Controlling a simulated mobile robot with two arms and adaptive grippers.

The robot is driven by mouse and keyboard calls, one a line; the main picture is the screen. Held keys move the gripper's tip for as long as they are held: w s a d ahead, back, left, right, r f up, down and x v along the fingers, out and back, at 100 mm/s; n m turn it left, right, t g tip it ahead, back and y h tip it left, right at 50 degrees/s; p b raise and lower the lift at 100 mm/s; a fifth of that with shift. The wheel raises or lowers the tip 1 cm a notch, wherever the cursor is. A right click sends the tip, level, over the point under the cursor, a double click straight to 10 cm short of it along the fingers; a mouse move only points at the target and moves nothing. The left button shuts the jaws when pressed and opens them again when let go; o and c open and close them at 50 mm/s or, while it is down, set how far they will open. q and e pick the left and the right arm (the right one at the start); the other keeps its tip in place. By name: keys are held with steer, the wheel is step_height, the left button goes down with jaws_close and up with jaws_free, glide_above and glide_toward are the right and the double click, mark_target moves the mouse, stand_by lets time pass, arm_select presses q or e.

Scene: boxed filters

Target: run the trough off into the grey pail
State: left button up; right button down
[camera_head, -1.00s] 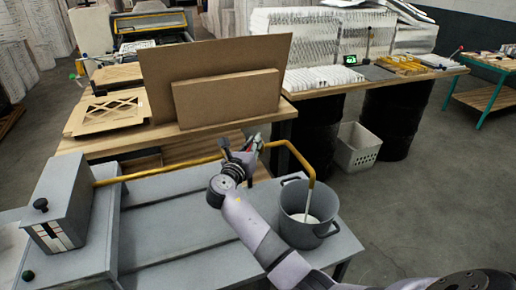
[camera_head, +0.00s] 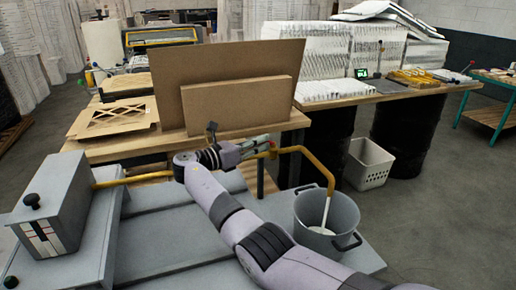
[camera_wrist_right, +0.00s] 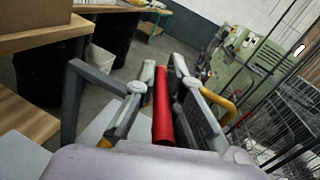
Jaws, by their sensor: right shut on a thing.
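The grey trough (camera_head: 62,200) is a box at the left with a black knob on top and a striped gauge on its front. A yellow pipe (camera_head: 318,168) runs from it to the right and bends down over the grey pail (camera_head: 345,215). A thin whitish stream (camera_head: 326,212) hangs from the pipe's end into the pail, with pale liquid in the bottom. My right gripper (camera_head: 262,146) is at the pipe, left of its bend. In the right wrist view its fingers are shut on a red handle (camera_wrist_right: 162,105). My left gripper is not in view.
Brown boards (camera_head: 240,90) stand on the wooden bench (camera_head: 100,148) behind the pipe. A white basket (camera_head: 368,165) sits on the floor near black drums (camera_head: 408,130). Open floor lies at the right.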

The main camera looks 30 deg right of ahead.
steer(key=shift+w+r, duration=0.1)
stand_by(0.4)
steer(key=c, duration=1.7)
jaws_free()
steer(key=shift+d, duration=0.1)
steer(key=shift+o, duration=0.2)
steer(key=s+a, duration=0.1)
steer(key=a, duration=1.1)
